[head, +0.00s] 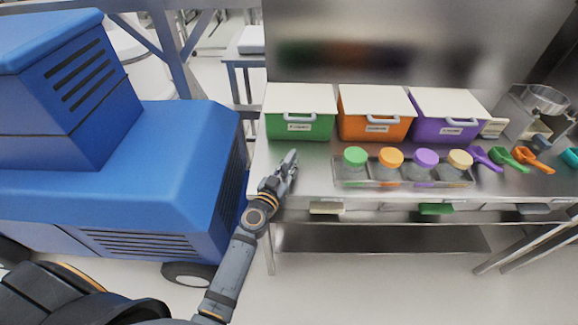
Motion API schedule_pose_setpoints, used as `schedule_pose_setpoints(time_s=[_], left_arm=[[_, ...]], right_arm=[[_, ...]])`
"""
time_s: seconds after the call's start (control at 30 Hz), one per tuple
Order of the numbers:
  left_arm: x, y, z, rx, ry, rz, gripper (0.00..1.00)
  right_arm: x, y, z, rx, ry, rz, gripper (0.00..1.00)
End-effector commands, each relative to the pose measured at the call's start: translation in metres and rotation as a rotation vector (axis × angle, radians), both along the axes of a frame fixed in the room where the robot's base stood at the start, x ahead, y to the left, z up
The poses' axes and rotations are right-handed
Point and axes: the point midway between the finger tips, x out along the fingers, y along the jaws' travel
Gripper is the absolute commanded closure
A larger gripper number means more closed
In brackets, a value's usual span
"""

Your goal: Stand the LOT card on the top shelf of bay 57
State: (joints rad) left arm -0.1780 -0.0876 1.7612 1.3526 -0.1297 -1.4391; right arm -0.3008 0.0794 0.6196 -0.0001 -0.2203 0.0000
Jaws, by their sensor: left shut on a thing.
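My left gripper (288,163) is over the left end of the steel table, in front of and left of the green bin. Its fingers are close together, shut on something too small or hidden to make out. I cannot pick out the LOT card, and I see no shelf marked bay 57. A small pale labelled thing (494,127) stands right of the purple bin; its print is unreadable. My right gripper is not in view.
Lidded green (290,128), orange (362,130) and purple (438,131) bins line the table's back. A clear tray (350,183) with several coloured-lid jars stands in front. Scoops (500,157) lie at right. A large blue machine (140,170) stands left of the table.

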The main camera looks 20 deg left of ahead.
Motion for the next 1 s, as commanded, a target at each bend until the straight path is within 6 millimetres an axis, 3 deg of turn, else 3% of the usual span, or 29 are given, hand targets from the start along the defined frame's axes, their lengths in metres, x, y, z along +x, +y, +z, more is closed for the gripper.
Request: schedule_pose_setpoints(time_s=[0.1, 0.13, 0.3, 0.63, 0.77, 1.0], left_arm=[[0.000, 0.000, -0.004, 0.000, 0.000, 0.000, 1.00], [0.000, 0.000, -0.003, 0.000, 0.000, 0.000, 0.83], [0.000, 0.000, -0.003, 0.000, 0.000, 0.000, 0.63], [0.000, 0.000, 0.004, -0.001, 0.000, 0.000, 0.63], [-0.023, 0.003, -0.004, 0.000, 0.003, 0.001, 0.63], [-0.083, 0.009, -0.007, 0.000, 0.003, 0.000, 0.63]], right_arm=[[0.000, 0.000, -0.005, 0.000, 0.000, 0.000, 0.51], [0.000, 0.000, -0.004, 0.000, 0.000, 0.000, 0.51], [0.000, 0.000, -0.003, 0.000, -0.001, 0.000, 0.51], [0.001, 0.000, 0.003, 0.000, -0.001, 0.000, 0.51], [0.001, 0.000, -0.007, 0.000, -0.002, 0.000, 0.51], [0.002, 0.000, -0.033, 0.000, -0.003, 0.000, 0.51]])
